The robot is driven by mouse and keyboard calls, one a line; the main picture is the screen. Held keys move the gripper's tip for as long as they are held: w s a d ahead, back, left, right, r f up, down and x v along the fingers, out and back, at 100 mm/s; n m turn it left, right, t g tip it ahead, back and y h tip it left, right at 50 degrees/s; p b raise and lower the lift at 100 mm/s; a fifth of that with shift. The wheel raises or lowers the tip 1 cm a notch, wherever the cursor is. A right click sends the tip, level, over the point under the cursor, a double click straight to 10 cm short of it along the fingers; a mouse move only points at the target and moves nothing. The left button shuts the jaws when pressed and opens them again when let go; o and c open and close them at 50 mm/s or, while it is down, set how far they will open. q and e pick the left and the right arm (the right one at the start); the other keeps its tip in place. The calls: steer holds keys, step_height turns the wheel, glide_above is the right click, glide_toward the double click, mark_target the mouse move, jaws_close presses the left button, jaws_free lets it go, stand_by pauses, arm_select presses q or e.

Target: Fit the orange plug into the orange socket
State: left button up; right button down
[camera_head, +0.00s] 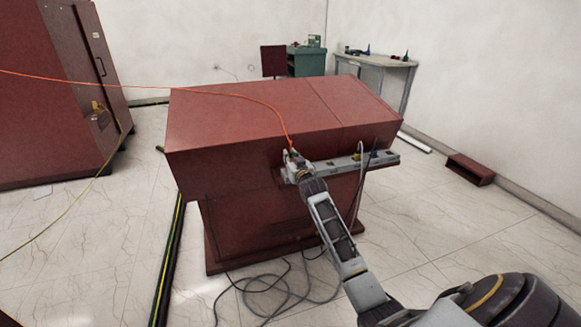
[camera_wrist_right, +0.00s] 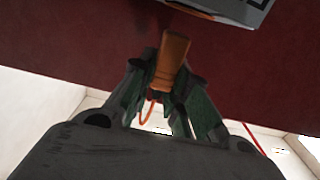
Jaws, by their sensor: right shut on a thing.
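My right gripper (camera_head: 291,157) is at the front face of the red cabinet, by the left end of the grey rail. In the right wrist view the right gripper (camera_wrist_right: 162,90) is shut on the orange plug (camera_wrist_right: 174,55), whose tip points toward the red cabinet face. The plug's orange cable (camera_head: 240,96) runs from the gripper over the cabinet top and off to the left. The orange socket cannot be made out in either view. A corner of a light grey part shows at the top of the wrist view (camera_wrist_right: 228,8). My left gripper is not in view.
The red cabinet (camera_head: 235,125) stands in front of me with the grey rail (camera_head: 345,166) across it. A taller red cabinet (camera_head: 55,100) stands left, with a yellow cable. Loose dark cables (camera_head: 275,290) lie on the floor. A workbench (camera_head: 375,75) is at the back.

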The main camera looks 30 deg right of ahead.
steer(key=shift+f, duration=0.55)
step_height(320, 180, down, 2)
steer(key=shift+f+b, duration=0.25)
steer(key=shift+b, duration=0.3)
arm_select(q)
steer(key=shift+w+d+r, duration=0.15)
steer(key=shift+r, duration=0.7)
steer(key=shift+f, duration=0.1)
arm_select(e)
steer(key=shift+f, duration=0.2)
steer(key=c, duration=1.4)
jaws_free()
steer(key=shift+o, duration=0.2)
steer(key=shift+r, duration=0.15)
